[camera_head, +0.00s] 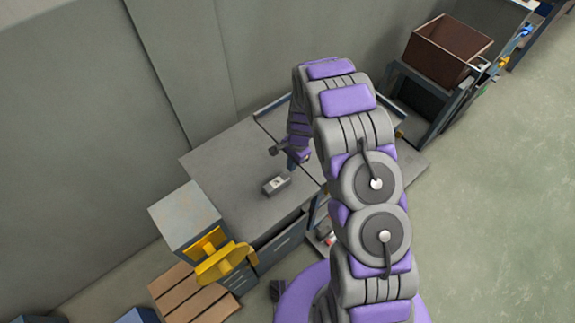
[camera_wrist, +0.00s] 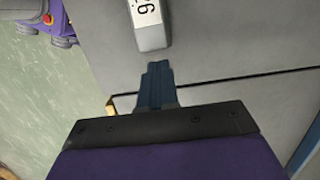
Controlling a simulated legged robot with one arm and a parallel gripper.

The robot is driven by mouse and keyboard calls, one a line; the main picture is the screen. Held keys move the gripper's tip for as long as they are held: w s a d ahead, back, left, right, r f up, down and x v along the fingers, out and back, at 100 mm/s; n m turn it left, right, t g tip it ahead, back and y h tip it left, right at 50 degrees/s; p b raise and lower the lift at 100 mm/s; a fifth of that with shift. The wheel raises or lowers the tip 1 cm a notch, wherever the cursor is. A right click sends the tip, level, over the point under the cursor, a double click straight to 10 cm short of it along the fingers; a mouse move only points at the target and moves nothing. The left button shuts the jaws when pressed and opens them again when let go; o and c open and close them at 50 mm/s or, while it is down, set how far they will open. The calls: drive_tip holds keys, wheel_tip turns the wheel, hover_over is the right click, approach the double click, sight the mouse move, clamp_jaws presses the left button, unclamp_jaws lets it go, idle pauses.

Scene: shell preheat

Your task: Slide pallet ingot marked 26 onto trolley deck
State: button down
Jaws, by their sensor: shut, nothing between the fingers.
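A small grey ingot (camera_head: 276,185) with a pale label lies on a grey top near a dark seam. In the wrist view the ingot (camera_wrist: 150,28) is at the top edge, its label partly cut off; a 6 or 9 shows. My gripper (camera_head: 291,164) is just behind and right of it in the head view. In the wrist view its blue fingers (camera_wrist: 158,68) are together, empty, with their tips close to the ingot's near end; contact cannot be told. The grey surface beyond the seam (camera_wrist: 215,110), perhaps the trolley deck, is largely hidden by my arm in the head view.
A grey cabinet with a yellow fixture (camera_head: 222,262) stands at the front left beside a wooden pallet (camera_head: 188,294). A brown open bin (camera_head: 447,50) stands at the back right. A wall runs behind the bench. The bench top left of the ingot (camera_head: 225,165) is clear.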

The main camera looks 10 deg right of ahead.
sight(275, 187)
drive_tip(key=s+a+b, duration=0.1)
drive_tip(key=s+a, duration=0.3)
drive_tip(key=a, duration=0.1)
drive_tip(key=s+a, duration=0.1)
drive_tip(key=a+f+b, duration=0.1)
drive_tip(key=shift+s+a, duration=0.15)
drive_tip(key=shift+a, duration=0.15)
drive_tip(key=shift+s+p, duration=0.1)
drive_tip(key=shift+p, duration=0.2)
drive_tip(key=shift+s+d+f, duration=0.2)
drive_tip(key=shift+d+f, duration=0.1)
drive_tip(key=shift+d, duration=0.3)
drive_tip(key=w+d+p, duration=0.1)
drive_tip(key=w+d, duration=0.3)
drive_tip(key=d, duration=0.3)
drive_tip(key=w+d+p, duration=0.2)
drive_tip(key=w+d, duration=0.3)
drive_tip(key=d, duration=0.2)
drive_tip(key=w+d+p, duration=0.1)
drive_tip(key=w+d, duration=0.4)
drive_tip(key=d, duration=0.2)
drive_tip(key=shift+w+f+p, duration=0.2)
drive_tip(key=shift+p, duration=0.1)
drive_tip(key=shift+w+d, duration=0.15)
drive_tip(key=shift+d, duration=0.25)
drive_tip(key=shift+r, duration=0.1)
